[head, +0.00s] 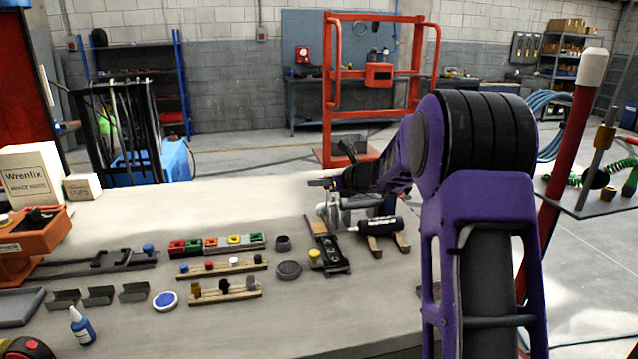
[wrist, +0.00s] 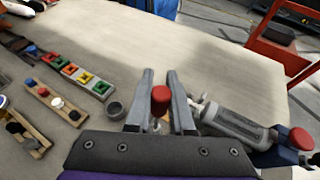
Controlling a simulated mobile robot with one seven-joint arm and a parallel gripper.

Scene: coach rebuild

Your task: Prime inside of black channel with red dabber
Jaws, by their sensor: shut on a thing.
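My gripper (wrist: 161,88) is over the bench with its two grey fingers on either side of a red-topped dabber (wrist: 160,98). The dabber's lower part is mostly hidden by the gripper. In the head view my arm reaches to the bench's far middle, and the dabber cannot be made out there. A long black channel-like piece (head: 332,256) with a wooden strip lies just in front of the gripper. Several short dark channel pieces (head: 98,295) lie at the left front. I cannot tell which one is the task's channel.
A cartridge (head: 378,225) rests on wooden blocks right of the gripper. Racks of coloured knobs (head: 222,265), a coloured block row (head: 215,243) and a grey cup (head: 283,243) stand left.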

